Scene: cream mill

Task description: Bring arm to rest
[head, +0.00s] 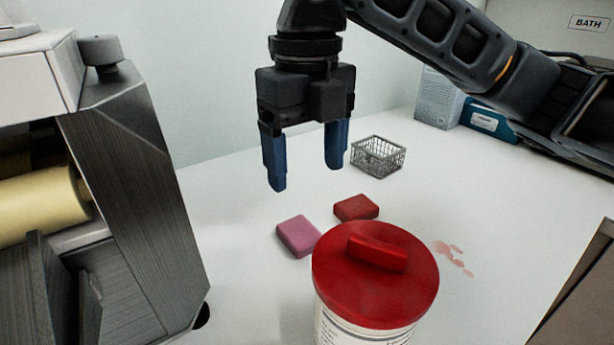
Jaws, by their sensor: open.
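My gripper (307,166) hangs in the upper middle of the head view, pointing down. Its two blue fingers are apart and nothing shows between them. It is above the white bench, in front of the back wall. My arm reaches in from the upper right. Its fingertips appear to be clear of the bench and of the things on it.
A jar with a red lid (378,275) stands at front centre. Behind it lie a pink block (298,236), a red block (356,208) and a wire basket (378,157). A mill (130,190) fills the left. Boxes (440,97) stand back right; reddish smears (453,256) mark the bench.

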